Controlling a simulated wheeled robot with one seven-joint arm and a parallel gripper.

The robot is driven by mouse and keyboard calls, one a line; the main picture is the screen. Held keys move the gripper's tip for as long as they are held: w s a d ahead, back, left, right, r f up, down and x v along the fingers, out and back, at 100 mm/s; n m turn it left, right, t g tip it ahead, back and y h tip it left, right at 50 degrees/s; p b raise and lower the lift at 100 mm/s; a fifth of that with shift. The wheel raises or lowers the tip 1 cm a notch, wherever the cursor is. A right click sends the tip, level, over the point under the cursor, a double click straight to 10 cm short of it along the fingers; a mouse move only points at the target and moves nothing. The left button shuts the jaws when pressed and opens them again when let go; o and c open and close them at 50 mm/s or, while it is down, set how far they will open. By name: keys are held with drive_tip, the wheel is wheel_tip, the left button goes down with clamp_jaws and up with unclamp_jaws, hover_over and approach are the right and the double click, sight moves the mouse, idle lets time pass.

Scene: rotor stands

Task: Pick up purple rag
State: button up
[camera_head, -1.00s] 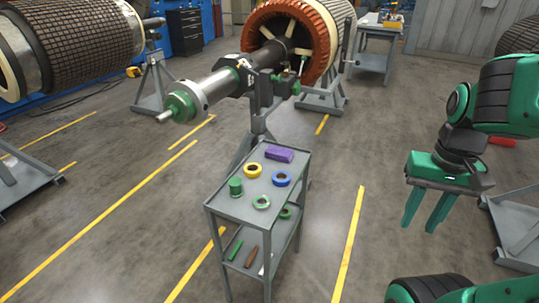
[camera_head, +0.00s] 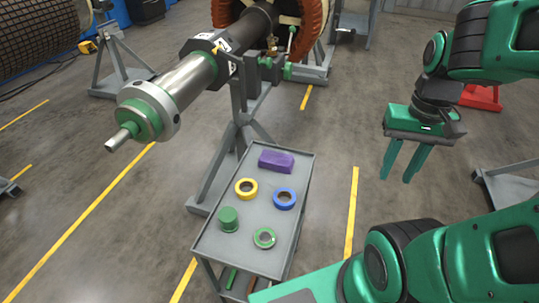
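The purple rag (camera_head: 276,161) is a small folded block lying on the far end of the grey cart's top shelf (camera_head: 236,255). My gripper (camera_head: 394,178) hangs in the air to the right of the cart, fingers pointing down. Its two green fingers are apart with nothing between them. It is well clear of the rag.
A rotor shaft (camera_head: 185,84) on a stand (camera_head: 240,127) juts out behind the cart. Open floor lies right of the cart.

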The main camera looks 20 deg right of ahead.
drive_tip(key=shift+o, duration=0.4)
drive_tip(key=shift+d, duration=0.25)
drive_tip(key=o, duration=0.5)
drive_tip(key=shift+s+r, duration=0.15)
drive_tip(key=shift+s, duration=0.1)
drive_tip(key=o, duration=0.5)
drive_tip(key=shift+s+r, duration=0.1)
drive_tip(key=shift+r, duration=0.05)
drive_tip(key=shift+c, duration=0.2)
drive_tip(key=m+t+y, duration=0.3)
drive_tip(key=m, duration=1.6)
approach(277, 158)
wheel_tip(277, 158, down, 3)
drive_tip(key=shift+w+a+x, duration=0.15)
drive_tip(key=shift+w+x, duration=0.05)
drive_tip(key=shift+x, duration=1.15)
drive_tip(key=shift+w+a+x, duration=0.15)
drive_tip(key=shift+w+x, duration=0.05)
drive_tip(key=shift+x, duration=1.2)
